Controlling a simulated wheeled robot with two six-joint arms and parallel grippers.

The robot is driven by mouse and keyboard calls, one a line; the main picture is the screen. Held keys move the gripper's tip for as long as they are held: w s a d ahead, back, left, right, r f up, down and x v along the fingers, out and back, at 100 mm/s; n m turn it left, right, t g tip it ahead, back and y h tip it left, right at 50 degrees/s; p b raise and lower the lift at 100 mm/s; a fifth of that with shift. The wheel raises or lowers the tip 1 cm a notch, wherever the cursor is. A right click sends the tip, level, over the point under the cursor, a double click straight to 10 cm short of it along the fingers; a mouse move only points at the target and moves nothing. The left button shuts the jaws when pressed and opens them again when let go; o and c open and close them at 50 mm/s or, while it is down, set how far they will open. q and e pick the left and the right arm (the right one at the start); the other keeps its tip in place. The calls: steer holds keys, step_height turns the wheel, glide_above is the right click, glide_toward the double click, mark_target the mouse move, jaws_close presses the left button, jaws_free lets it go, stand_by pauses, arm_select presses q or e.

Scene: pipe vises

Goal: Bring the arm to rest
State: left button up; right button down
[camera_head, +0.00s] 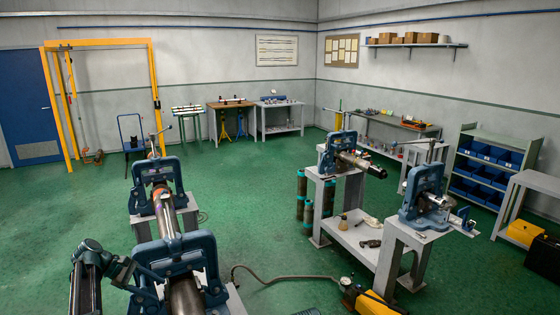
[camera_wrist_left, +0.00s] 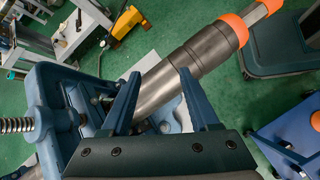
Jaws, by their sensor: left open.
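My left gripper (camera_head: 155,283) is at the lower left of the head view, beside the near blue pipe vise (camera_head: 185,258). In the left wrist view its two blue fingers (camera_wrist_left: 160,75) stand apart, open, with nothing gripped between them. A grey steel pipe (camera_head: 187,298) runs through the near vise and on toward a second blue vise (camera_head: 157,172) behind it. In the left wrist view the pipe (camera_wrist_left: 160,85) shows beyond the fingers, with an orange-banded end; I cannot tell the gap between fingers and pipe. My right gripper is not in view.
Two more blue vises stand at the right, one holding a dark-ended pipe (camera_head: 362,165). A hose (camera_head: 285,277) crosses the floor to a yellow unit (camera_head: 375,304). A shelf with blue bins (camera_head: 487,170) stands at the right wall. The middle green floor is open.

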arm_select(q)
steer(key=s+d+f+m+g+y, duration=0.1)
steer(key=s+d+f+m+y, duration=0.25)
steer(key=s+d+m, duration=0.7)
steer(key=s+d+f+m+g+y, duration=0.1)
steer(key=s+d+f+m+y, duration=0.35)
steer(key=d, duration=0.95)
steer(key=s+d+f+m+y+b, duration=0.1)
steer(key=s+d+f+m+b, duration=0.2)
steer(key=f+b, duration=0.85)
steer(key=s+d+f+m+b, duration=0.1)
steer(key=s+d+f+b, duration=0.3)
steer(key=f+b, duration=0.75)
steer(key=s+d+f+m+y+b, duration=0.1)
steer(key=d+f+b, duration=0.3)
steer(key=f+b, duration=0.7)
step_height(320, 180, up, 18)
steer(key=p, duration=1.6)
steer(key=shift+s+d+g, duration=0.15)
steer(key=shift+s+g, duration=0.05)
steer(key=shift+g, duration=0.2)
steer(key=shift+f, duration=0.15)
